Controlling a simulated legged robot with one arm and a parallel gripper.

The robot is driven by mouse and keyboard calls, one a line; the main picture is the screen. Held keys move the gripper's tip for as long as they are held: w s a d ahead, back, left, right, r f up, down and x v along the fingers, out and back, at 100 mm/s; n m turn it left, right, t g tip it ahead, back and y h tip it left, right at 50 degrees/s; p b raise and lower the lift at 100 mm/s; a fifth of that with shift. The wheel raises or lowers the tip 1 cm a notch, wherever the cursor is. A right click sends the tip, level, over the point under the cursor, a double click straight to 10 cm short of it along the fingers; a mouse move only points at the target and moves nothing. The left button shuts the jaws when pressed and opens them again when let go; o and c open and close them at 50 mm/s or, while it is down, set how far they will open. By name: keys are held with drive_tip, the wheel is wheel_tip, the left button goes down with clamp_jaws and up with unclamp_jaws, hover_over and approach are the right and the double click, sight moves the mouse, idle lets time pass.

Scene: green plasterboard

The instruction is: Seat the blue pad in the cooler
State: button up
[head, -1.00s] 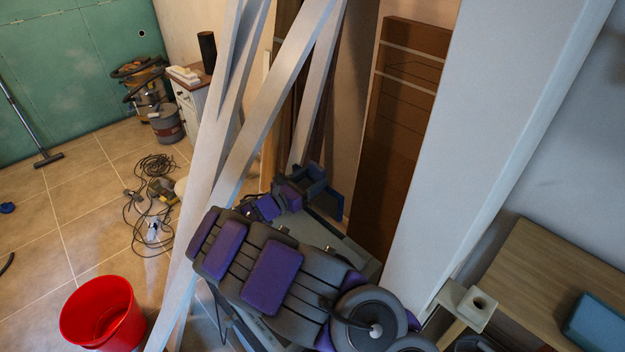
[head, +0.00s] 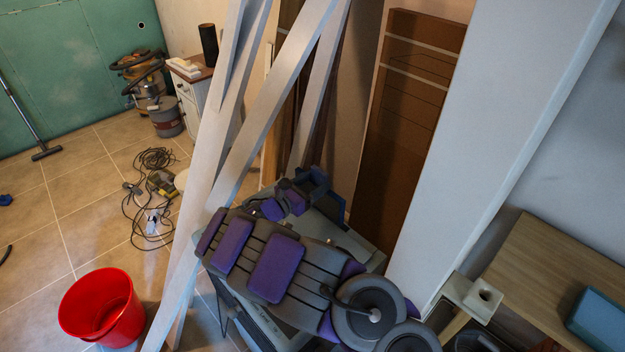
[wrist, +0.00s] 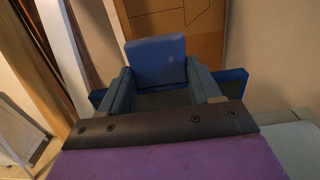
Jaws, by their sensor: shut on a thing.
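My gripper (wrist: 160,83) is shut on the blue pad (wrist: 156,63), which stands upright between its two dark blue fingers in the wrist view. Blue pieces show on both sides behind the fingers; I cannot tell whether they belong to the pad. In the head view my gripper (head: 312,188) is partly hidden by my arm, with blue showing at its far end. A grey box-like unit, seemingly the cooler (head: 352,246), lies under and beside my arm; its pale top (wrist: 294,136) shows at the wrist view's lower right. Its opening is hidden.
Pale beams (head: 262,118) lean close on the left, and a brown panel (head: 412,125) and a pale panel (head: 488,130) stand behind. A red bucket (head: 101,308) and cables (head: 152,200) are on the tiles. A wooden table (head: 545,265) is at right.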

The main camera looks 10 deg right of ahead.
sight(319, 200)
drive_tip(key=shift+d+f, duration=0.2)
drive_tip(key=shift+d, duration=0.4)
drive_tip(key=shift+d+f, duration=0.2)
drive_tip(key=shift+d, duration=0.4)
drive_tip(key=shift+a, duration=0.95)
drive_tip(key=shift+s+d, duration=0.1)
drive_tip(key=shift+d, duration=1)
drive_tip(key=shift+a, duration=0.15)
drive_tip(key=shift+a, duration=0.2)
drive_tip(key=shift+a, duration=0.35)
drive_tip(key=shift+f, duration=0.15)
drive_tip(key=shift+f+b, duration=1.8)
drive_tip(key=shift+f, duration=1.55)
drive_tip(key=shift+r, duration=0.2)
